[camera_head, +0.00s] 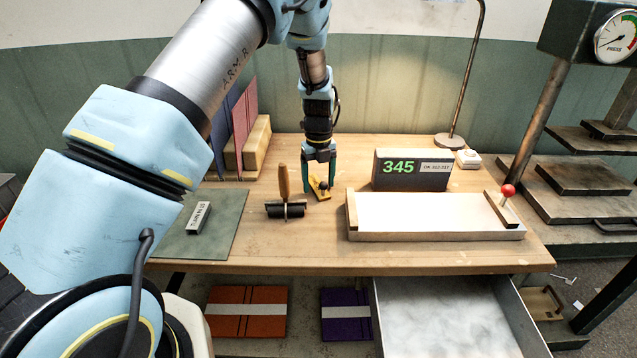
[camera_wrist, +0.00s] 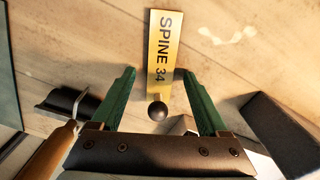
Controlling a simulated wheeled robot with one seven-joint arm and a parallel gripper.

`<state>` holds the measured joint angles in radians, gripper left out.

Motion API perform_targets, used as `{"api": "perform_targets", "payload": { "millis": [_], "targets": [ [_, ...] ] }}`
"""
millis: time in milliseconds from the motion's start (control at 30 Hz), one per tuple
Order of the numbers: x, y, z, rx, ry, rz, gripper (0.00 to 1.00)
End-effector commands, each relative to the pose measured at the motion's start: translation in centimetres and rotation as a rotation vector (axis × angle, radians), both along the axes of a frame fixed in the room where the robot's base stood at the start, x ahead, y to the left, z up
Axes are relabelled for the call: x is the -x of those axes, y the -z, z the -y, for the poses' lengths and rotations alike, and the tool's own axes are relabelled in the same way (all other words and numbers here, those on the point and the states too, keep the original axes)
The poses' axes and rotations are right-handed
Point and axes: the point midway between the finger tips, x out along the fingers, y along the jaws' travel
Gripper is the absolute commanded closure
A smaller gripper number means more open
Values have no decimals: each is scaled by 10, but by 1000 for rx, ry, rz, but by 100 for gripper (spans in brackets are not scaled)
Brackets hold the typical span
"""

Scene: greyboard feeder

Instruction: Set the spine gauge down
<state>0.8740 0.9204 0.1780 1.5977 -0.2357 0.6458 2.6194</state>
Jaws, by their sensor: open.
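The spine gauge is a yellow bar with a dark round knob (camera_head: 319,186), lying on the wooden table in the head view. In the wrist view the spine gauge (camera_wrist: 162,55) shows the label "SPINE 34", with its black knob toward my gripper. My gripper (camera_head: 319,187) points down over it. In the wrist view the green fingers of my gripper (camera_wrist: 156,72) stand apart on either side of the gauge, with visible gaps. The gauge looks flat on the wood.
A wooden-handled roller (camera_head: 284,196) stands just left of the gauge. A display reading 345 (camera_head: 412,170) and a white-topped board (camera_head: 435,215) are to the right. A green mat (camera_head: 222,230) with a grey block (camera_head: 199,217) lies left. An open drawer (camera_head: 450,310) juts out below.

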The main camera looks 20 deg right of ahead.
Motion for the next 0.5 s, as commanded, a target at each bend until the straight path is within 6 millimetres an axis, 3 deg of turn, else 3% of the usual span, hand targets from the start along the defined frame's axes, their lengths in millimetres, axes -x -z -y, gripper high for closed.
{"api": "perform_targets", "payload": {
  "millis": [267, 500],
  "targets": [
    [0, 3, 1, 1, -1, 1, 22],
    [0, 3, 0, 1, 0, 1, 50]
  ]
}}
